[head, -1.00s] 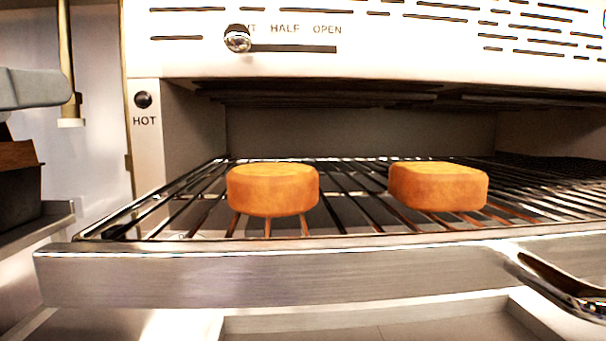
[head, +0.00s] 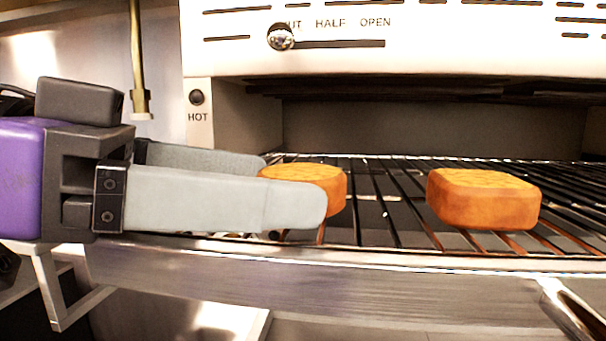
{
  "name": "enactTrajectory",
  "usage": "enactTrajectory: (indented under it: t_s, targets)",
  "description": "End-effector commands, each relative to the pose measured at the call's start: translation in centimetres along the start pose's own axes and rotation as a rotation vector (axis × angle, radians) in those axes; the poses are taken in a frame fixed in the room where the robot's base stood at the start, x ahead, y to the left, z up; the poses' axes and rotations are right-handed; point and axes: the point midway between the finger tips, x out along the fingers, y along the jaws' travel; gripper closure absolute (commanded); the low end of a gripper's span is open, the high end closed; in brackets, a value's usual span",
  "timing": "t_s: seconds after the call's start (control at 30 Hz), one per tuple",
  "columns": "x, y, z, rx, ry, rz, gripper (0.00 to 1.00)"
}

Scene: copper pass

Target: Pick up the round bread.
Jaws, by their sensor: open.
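The round bread (head: 335,187) is an orange-brown disc on the wire rack at the front of the oven. A squarer bread (head: 483,200) with rounded corners lies to its right on the same rack. My gripper (head: 292,187) comes in from the left, level with the round bread. Its two grey fingers are apart. The near finger passes in front of the round bread and hides its lower left part. The far finger's tip ends at the bread's back left edge. I cannot tell whether either finger touches it.
The wire rack (head: 395,215) reaches right and back into the oven. The oven's white front panel (head: 440,45) hangs above the opening. A metal front rail (head: 330,290) runs below the rack, with a handle (head: 575,315) at right. A brass rod (head: 138,60) hangs at left.

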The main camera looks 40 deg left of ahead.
Motion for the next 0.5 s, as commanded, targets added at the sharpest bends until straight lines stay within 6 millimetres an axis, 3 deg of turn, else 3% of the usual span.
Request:
enactTrajectory:
  t_s: [0.2,0.47,0.5]
  targets:
    - [2.4,0.0,-0.1,0.0,-0.001,-0.001,0.13]
    - [2.6,0.0,-0.1,0.0,0.001,-0.002,0.13]
    - [2.6,0.0,-0.1,0.0,0.001,-0.002,0.21]
